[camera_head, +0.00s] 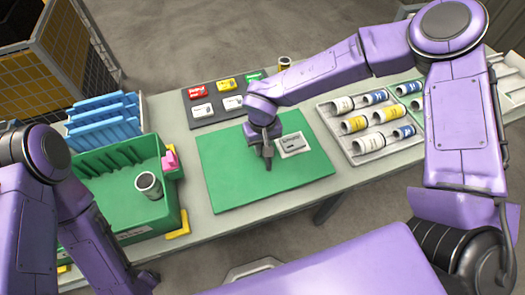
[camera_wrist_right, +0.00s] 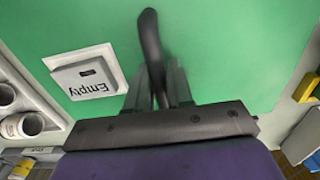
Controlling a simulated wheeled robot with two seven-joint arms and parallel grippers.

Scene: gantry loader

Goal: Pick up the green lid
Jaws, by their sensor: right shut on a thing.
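A small green piece (camera_head: 255,77), which looks like the green lid, sits at the far right of the dark grey tray (camera_head: 205,122). It is partly hidden behind my right arm. My right gripper (camera_head: 266,150) points down over the green mat (camera_head: 230,180), apart from that piece. In the right wrist view its fingers (camera_wrist_right: 160,85) are shut on a slim, dark, curved thing (camera_wrist_right: 150,35), whose kind I cannot tell. My left arm shows at the lower left, but its gripper is out of view.
A white box marked "Empty" (camera_head: 293,145) sits on the mat beside my right gripper. Red (camera_head: 198,92), yellow (camera_head: 226,85) and white pieces share the dark tray. A green crate (camera_head: 115,212) with a cup (camera_head: 149,184) stands left; a tray of labelled cylinders (camera_head: 375,158) stands right.

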